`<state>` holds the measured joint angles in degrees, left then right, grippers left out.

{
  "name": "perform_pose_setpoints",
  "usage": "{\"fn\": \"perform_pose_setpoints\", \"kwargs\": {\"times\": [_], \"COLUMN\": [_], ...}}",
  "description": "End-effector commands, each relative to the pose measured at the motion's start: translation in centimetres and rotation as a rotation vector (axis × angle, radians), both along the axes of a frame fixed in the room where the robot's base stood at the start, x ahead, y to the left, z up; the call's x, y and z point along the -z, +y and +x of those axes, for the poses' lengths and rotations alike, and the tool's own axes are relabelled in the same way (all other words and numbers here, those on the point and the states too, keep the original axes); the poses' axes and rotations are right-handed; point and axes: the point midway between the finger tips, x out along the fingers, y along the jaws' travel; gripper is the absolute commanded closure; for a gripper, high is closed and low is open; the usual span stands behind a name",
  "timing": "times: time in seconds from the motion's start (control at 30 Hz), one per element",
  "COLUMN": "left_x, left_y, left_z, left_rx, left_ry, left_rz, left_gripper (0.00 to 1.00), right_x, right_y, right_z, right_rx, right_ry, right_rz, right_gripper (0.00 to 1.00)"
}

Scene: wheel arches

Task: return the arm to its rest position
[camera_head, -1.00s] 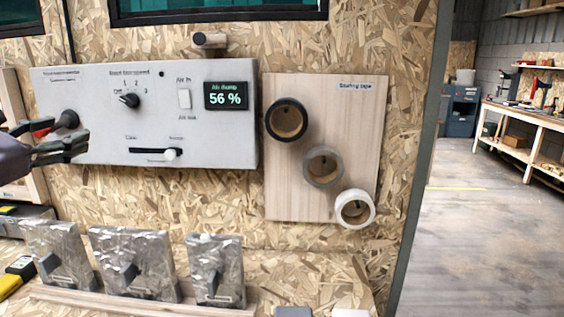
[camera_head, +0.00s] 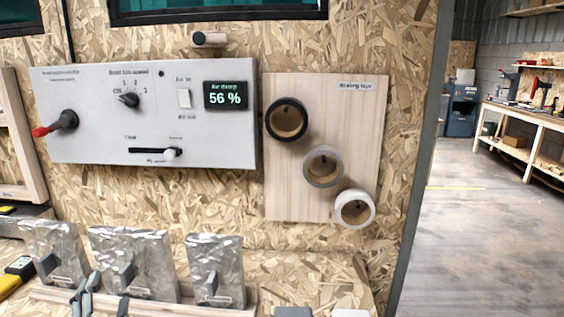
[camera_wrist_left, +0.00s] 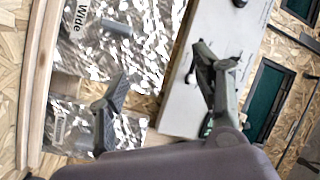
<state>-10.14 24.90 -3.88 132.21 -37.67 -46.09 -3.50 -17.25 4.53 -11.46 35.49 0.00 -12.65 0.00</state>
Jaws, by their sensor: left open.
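My left gripper (camera_head: 104,292) is low in the head view, in front of the rack of silvery pouches. Only its dark fingers rise over the bottom edge; the rest of the arm is out of view. In the left wrist view its two fingers (camera_wrist_left: 165,90) are spread wide with nothing between them. The grey control panel (camera_head: 215,135) hangs on the wall above, with a red-tipped lever (camera_head: 55,124) at its left, clear of the gripper. The panel also shows in the wrist view (camera_wrist_left: 185,105). My right gripper is not in view.
Several silvery pouches (camera_head: 215,262) stand in a wooden rack (camera_head: 245,303) close to the gripper. A board (camera_head: 290,190) with black, grey and white tape rolls (camera_head: 355,208) hangs right of the panel. Open floor (camera_head: 480,240) lies at the right.

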Motion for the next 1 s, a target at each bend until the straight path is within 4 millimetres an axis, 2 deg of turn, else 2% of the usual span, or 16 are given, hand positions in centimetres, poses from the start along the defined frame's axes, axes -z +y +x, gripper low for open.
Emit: {"fn": "perform_pose_setpoints", "kwargs": {"times": [0.03,0.1,0.2,0.3,0.4,0.5,0.73,0.8,1.0], "left_x": [3.9,8.6,14.4,18.3,21.0,22.7,25.0,27.3,33.1], "left_y": [-0.4,-1.2,-3.2,-5.3,-7.4,-9.4,-13.7,-13.4,-13.6], "left_z": [-1.6,-4.0,-8.0,-11.8,-15.2,-18.3,-25.0,-24.0,-23.0], "left_rx": [-0.027,-0.065,-0.114,-0.151,-0.176,-0.195,-0.225,-0.231,-0.239], "left_ry": [0.102,0.243,0.436,0.601,0.734,0.852,1.093,1.092,1.112], "left_rz": [-0.123,-0.273,-0.459,-0.597,-0.699,-0.781,-0.934,-0.921,-0.916], "left_gripper": [0.40,0.40,0.40,0.40,0.40,0.40,0.40,0.40,0.40], "right_x": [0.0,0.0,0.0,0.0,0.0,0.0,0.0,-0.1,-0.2], "right_y": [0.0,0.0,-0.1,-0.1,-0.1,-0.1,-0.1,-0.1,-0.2], "right_z": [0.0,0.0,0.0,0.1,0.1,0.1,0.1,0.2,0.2], "right_rx": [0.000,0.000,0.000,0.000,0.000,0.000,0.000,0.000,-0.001], "right_ry": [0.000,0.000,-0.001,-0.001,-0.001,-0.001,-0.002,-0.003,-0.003], "right_rz": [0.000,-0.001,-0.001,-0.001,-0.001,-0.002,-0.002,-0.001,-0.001], "right_gripper": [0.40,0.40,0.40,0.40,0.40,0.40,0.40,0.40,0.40]}}
